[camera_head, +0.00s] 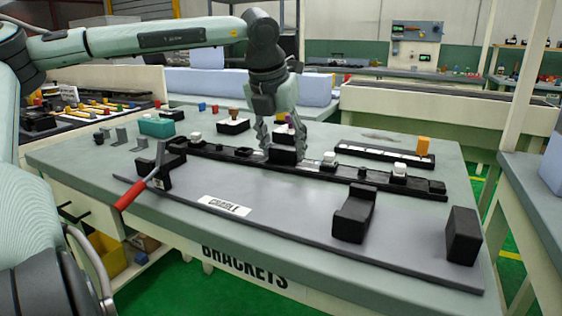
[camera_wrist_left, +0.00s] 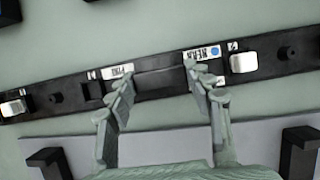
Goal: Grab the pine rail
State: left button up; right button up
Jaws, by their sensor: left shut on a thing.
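A long black rail (camera_head: 320,171) lies across the table, behind a grey board (camera_head: 290,215). It carries white clips and small dark parts. I take it for the pine rail, though its small labels are hard to read. In the left wrist view the rail (camera_wrist_left: 268,60) runs across the picture, with a white label beside each finger. My left gripper (camera_head: 283,150) comes down from above at the rail's middle. In the wrist view its fingers (camera_wrist_left: 162,82) stand either side of a raised dark middle part and are shut on it. The right gripper is not in view.
The board bears a label, black blocks (camera_head: 354,214) and a red-handled lever (camera_head: 133,190). A shorter black rail (camera_head: 384,154) with an orange block (camera_head: 422,146) lies at the back right. A teal bin (camera_head: 157,127) and small blocks stand at the back left.

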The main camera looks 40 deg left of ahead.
pick_arm(q)
jog(key=c, duration=0.4)
jog(key=shift+c, duration=0.2)
jog(key=shift+r, duration=0.1)
